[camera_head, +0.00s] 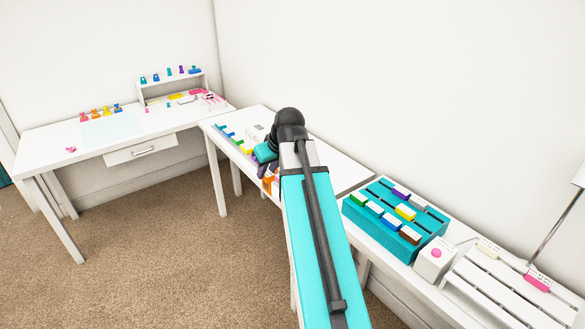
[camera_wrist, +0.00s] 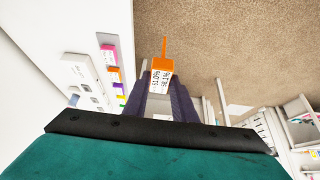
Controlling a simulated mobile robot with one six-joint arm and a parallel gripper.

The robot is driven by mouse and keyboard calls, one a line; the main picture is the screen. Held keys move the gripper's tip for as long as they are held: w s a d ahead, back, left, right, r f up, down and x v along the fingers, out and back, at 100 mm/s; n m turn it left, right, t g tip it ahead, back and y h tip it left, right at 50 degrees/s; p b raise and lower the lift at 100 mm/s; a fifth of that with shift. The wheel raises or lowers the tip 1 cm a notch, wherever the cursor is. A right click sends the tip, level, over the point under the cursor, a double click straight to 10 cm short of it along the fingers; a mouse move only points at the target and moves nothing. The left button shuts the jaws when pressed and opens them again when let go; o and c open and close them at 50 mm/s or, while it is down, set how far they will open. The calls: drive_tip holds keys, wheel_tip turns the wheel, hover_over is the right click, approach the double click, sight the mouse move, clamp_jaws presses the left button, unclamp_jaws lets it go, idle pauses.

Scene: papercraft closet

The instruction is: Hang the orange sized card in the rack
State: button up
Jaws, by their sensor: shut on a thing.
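The orange card (camera_wrist: 162,65) is between the dark fingers of my gripper (camera_wrist: 162,88) in the wrist view, with a white printed label facing the camera. It is held above the brown carpet, beside the white table's edge. In the head view the orange card (camera_head: 267,183) shows just below my gripper (camera_head: 264,169), partly hidden by my arm. A teal rack (camera_head: 372,226) with several coloured cards in its slots stands on the white table at the right. A white slatted rack (camera_head: 480,291) is at the far right, with a pink card and a pale card.
A row of coloured cards (camera_head: 236,140) lies along the middle table's front edge; some show in the wrist view (camera_wrist: 112,68). A white box with a pink button (camera_head: 435,257) stands between the racks. A left desk (camera_head: 60,140) holds small coloured items. Carpet in front is open.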

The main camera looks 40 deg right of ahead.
drive_tip(key=w+a, duration=0.1)
drive_tip(key=a, duration=1.2)
drive_tip(key=w+a+r, duration=0.1)
drive_tip(key=w+a, duration=0.1)
drive_tip(key=a, duration=1.1)
drive_tip(key=shift+w+r, duration=0.3)
drive_tip(key=shift+s, duration=0.1)
